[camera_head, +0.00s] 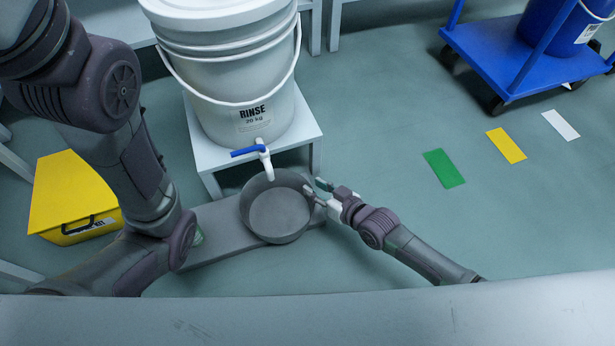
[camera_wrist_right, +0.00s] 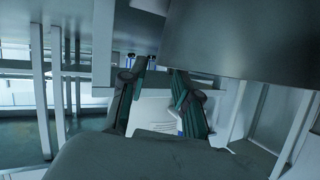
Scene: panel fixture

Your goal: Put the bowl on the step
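The round grey bowl (camera_head: 278,212) is upright and looks empty. In the head view it overlaps the low grey step (camera_head: 225,250), below the tap; I cannot tell whether it rests on the step or is above it. My right gripper (camera_head: 316,187) is at the bowl's right rim, its fingers apart, one tip overlapping the rim and one outside. In the right wrist view the gripper (camera_wrist_right: 164,68) shows a gap between its fingertips, and a grey wall, apparently the bowl (camera_wrist_right: 235,40), is at upper right. My left arm covers the step's left end; its gripper is not visible.
A white bucket (camera_head: 238,100) labelled RINSE stands on a white stand (camera_head: 308,128); its blue-handled tap (camera_head: 264,158) hangs over the bowl. A yellow box (camera_head: 70,195) is at left, a blue trolley (camera_head: 490,55) at upper right.

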